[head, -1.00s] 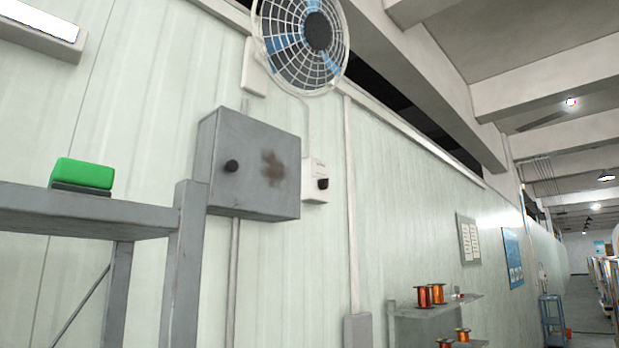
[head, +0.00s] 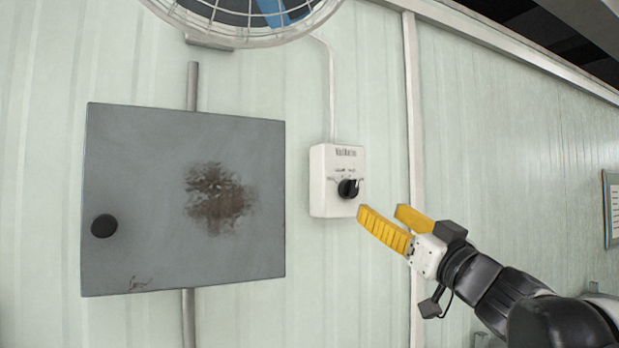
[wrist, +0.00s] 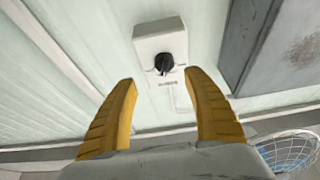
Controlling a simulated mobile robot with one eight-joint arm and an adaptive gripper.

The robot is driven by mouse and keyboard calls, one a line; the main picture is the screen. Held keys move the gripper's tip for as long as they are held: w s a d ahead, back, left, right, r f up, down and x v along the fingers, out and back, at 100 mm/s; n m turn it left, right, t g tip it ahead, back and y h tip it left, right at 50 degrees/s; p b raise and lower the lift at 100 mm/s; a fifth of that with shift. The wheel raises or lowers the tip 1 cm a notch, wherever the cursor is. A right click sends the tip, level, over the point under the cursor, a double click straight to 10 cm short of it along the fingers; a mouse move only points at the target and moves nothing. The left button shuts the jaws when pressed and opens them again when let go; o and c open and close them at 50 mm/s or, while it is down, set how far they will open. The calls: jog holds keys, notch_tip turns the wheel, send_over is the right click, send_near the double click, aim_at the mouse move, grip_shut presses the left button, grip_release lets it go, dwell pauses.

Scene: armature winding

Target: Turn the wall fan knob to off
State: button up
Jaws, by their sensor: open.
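The wall fan knob (head: 348,188) is a black rotary knob on a white control box (head: 322,195) fixed to the wall. The small markings around it are too small to read. The knob also shows in the wrist view (wrist: 164,63), ahead of and between my fingertips. My gripper (head: 381,212) has two yellow fingers, spread apart and empty, just to the lower right of the box in the head view. It appears in the wrist view (wrist: 164,88) too. The fingers are not around the knob. The wall fan (head: 250,15) is partly visible at the top.
A grey cabinet (head: 130,200) with a black round knob (head: 104,226) and a dark stain is on the wall left of the control box. A conduit (head: 331,90) runs up from the box towards the fan. A vertical wall strip (head: 413,120) stands to the right.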

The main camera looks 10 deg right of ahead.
aim_at(355, 194)
jog(key=w+a+r, duration=0.2)
jog(key=shift+w+a+p, duration=0.2)
jog(key=shift+w+p, duration=0.15)
jog(key=shift+p, duration=0.05)
jog(key=x, duration=0.3)
jog(key=p+x, duration=0.1)
jog(key=x, duration=0.2)
jog(key=shift+w+d+f, duration=0.1)
jog(key=shift+w+d, duration=0.05)
jog(key=shift+w, duration=0.25)
jog(key=shift+d, duration=0.1)
jog(key=shift+c, duration=0.4)
jog(key=shift+s, duration=0.1)
jog(key=c, duration=1.1)
